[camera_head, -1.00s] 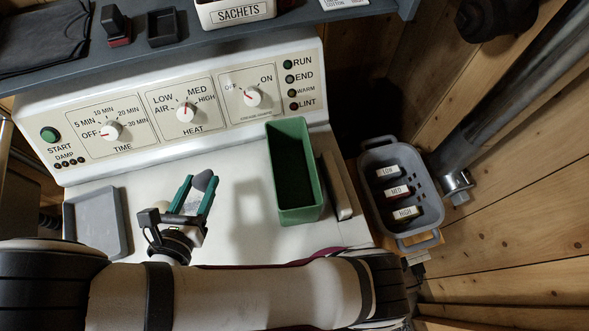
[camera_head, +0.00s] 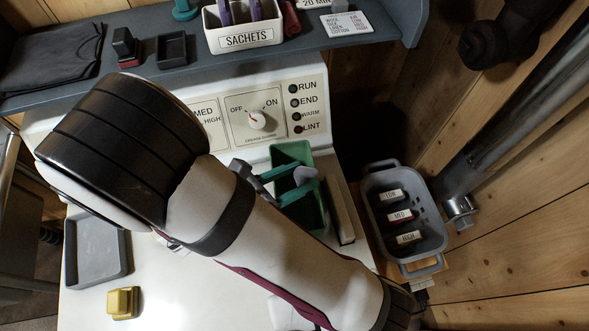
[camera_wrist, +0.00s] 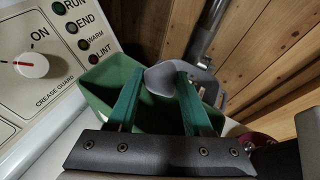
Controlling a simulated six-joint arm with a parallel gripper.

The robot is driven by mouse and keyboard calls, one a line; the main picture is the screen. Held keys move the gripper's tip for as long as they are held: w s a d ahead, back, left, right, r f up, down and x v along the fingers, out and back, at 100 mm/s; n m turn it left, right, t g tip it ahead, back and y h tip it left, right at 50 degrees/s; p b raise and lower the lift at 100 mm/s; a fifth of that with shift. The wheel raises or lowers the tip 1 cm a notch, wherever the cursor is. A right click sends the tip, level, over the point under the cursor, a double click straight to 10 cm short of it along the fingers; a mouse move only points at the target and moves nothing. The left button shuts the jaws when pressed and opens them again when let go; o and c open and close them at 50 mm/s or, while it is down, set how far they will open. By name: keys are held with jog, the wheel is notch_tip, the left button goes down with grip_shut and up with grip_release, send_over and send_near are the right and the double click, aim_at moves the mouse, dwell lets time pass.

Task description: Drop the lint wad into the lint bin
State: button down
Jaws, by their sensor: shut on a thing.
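My gripper (camera_head: 289,185) is shut on the grey lint wad (camera_head: 304,176), held between the tips of its teal fingers. The green lint bin (camera_head: 291,152) stands on the white machine top, and the fingers and wad show over its opening in the head view. In the wrist view, the wad (camera_wrist: 174,80) and my gripper (camera_wrist: 168,92) show in front of the green bin (camera_wrist: 98,88). Its inside is partly hidden by the fingers, and I cannot tell the wad's exact height above it.
A white control panel (camera_head: 230,130) rises behind the bin. A grey basket (camera_head: 375,181) with labelled blocks stands to the right. A yellow block (camera_head: 123,303) and grey tray (camera_head: 96,278) are at left. The shelf above holds a sachets box (camera_head: 246,40).

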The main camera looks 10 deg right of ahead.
jog(key=shift+f, duration=0.7)
jog(key=shift+c, duration=1.1)
grip_release()
jog(key=v, duration=1.5)
jog(key=shift+s+a+r, duration=0.15)
jog(key=shift+a+r, duration=0.15)
